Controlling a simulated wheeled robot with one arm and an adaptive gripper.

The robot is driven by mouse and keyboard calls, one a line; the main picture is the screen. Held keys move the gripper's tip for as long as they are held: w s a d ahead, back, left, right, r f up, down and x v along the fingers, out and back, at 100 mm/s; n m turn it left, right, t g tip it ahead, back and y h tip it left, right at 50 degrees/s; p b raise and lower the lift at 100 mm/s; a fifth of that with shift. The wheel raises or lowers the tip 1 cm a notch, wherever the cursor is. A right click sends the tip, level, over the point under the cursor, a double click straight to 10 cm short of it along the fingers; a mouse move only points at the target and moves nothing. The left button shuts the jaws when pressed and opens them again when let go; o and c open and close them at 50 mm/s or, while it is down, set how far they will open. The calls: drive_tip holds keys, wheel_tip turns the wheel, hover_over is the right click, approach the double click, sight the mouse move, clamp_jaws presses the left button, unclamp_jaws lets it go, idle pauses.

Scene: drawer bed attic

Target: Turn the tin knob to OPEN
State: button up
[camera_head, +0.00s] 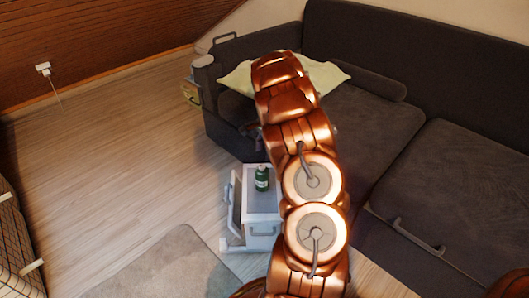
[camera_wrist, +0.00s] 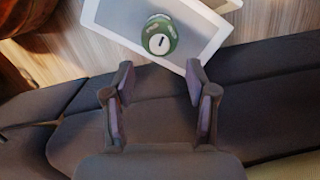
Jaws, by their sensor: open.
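The green tin (camera_head: 262,179) stands upright on the small white bedside cabinet (camera_head: 262,222) in the head view. In the wrist view the tin (camera_wrist: 172,27) is seen from above, near the top middle. Its round white knob (camera_wrist: 160,44) carries a short dark mark; the lettering around it is too small to read surely. My gripper (camera_wrist: 158,69) is open and empty. Its fingertips show just below the tin in the wrist view, apart from it. In the head view my arm hides most of the gripper.
A dark grey sofa (camera_head: 440,190) lies behind and right of the cabinet, with a pale cushion (camera_head: 328,76) on it. The cabinet has a part standing out at its left side. A grey rug (camera_head: 165,268) lies in front. The wooden floor (camera_head: 120,170) at left is clear.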

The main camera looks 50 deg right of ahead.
sight(262, 165)
drive_tip(key=shift+w+a+f+b, duration=0.15)
drive_tip(key=shift+f+b, duration=0.2)
drive_tip(key=shift+f, duration=0.8)
drive_tip(key=shift+s+a+f+b, duration=0.15)
drive_tip(key=shift+f+b, duration=0.2)
drive_tip(key=shift+f, duration=0.8)
drive_tip(key=shift+w+a+f+b, duration=0.15)
drive_tip(key=shift+f+b, duration=0.2)
drive_tip(key=shift+f, duration=0.8)
clamp_jaws()
drive_tip(key=c, duration=0.7)
unclamp_jaws()
drive_tip(key=shift+c, duration=1.4)
